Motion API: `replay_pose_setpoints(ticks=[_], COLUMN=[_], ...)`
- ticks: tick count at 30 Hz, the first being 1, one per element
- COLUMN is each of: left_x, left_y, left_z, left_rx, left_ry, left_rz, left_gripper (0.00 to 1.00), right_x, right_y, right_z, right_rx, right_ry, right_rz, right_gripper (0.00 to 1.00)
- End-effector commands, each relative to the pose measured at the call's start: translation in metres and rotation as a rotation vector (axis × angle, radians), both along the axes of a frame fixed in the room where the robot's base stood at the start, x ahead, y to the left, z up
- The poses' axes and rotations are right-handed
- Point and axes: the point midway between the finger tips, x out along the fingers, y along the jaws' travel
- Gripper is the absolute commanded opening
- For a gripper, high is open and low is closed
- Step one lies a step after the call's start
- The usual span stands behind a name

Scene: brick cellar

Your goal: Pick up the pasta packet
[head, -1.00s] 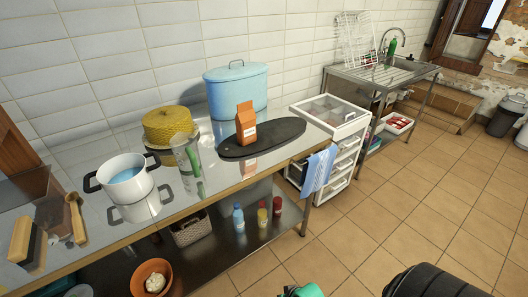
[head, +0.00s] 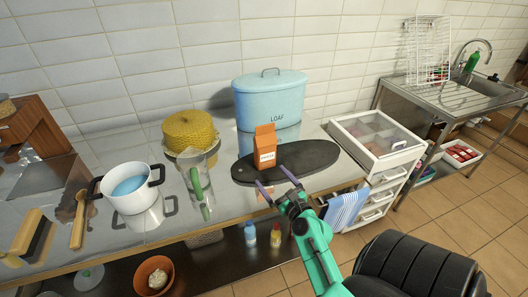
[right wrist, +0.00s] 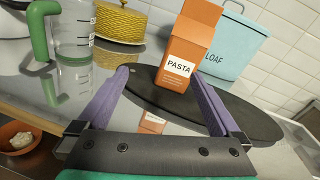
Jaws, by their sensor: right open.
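The pasta packet (head: 265,146) is an orange carton with a white label, upright on a dark oval board (head: 305,160) on the steel counter. In the right wrist view the packet (right wrist: 188,50) reads "PASTA" and stands beyond the fingertips. My right gripper (head: 275,180) is open and empty, with its purple fingers spread at the front edge of the board, pointing toward the packet. In the right wrist view the right gripper (right wrist: 160,85) has the packet ahead, between the lines of its fingers and apart from them. My left gripper is not in view.
A blue LOAF bin (head: 270,98) stands behind the packet. A measuring jug (head: 197,180), a yellow woven container (head: 190,132) and a white pot (head: 130,190) stand to the left. A white drawer unit (head: 378,145) adjoins the counter's right end.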

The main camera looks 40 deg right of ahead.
Motion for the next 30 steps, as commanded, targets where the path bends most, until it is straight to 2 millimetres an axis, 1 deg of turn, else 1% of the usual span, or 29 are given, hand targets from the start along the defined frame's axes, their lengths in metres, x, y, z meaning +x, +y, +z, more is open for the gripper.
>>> replay_pose_setpoints(ticks=[1,2,3,5,7,12,19,24,27,30], left_x=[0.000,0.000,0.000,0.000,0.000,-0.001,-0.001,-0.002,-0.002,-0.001], left_y=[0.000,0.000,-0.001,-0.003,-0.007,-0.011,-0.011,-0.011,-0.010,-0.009], left_z=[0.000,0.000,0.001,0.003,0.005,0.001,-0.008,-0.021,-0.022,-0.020], left_rx=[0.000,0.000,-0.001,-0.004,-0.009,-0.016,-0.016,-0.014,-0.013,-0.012], left_ry=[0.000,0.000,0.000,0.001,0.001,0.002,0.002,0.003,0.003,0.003], left_rz=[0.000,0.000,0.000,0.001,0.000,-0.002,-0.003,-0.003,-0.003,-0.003], left_gripper=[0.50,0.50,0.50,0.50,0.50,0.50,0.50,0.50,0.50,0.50], right_x=[-0.004,-0.006,-0.005,0.002,0.018,0.061,0.092,0.123,0.130,0.130], right_y=[-0.013,-0.020,-0.026,-0.031,-0.035,-0.048,-0.059,-0.069,-0.072,-0.071], right_z=[0.000,0.001,0.002,0.004,0.005,0.003,0.000,0.000,0.002,0.003], right_rx=[0.101,0.151,0.191,0.214,0.214,0.211,0.209,0.207,0.206,0.206], right_ry=[-0.049,-0.075,-0.098,-0.113,-0.114,-0.112,-0.107,-0.107,-0.105,-0.104], right_rz=[-0.059,-0.087,-0.109,-0.120,-0.118,-0.117,-0.114,-0.114,-0.114,-0.114], right_gripper=[1.00,1.00,1.00,1.00,1.00,1.00,1.00,1.00,1.00,1.00])
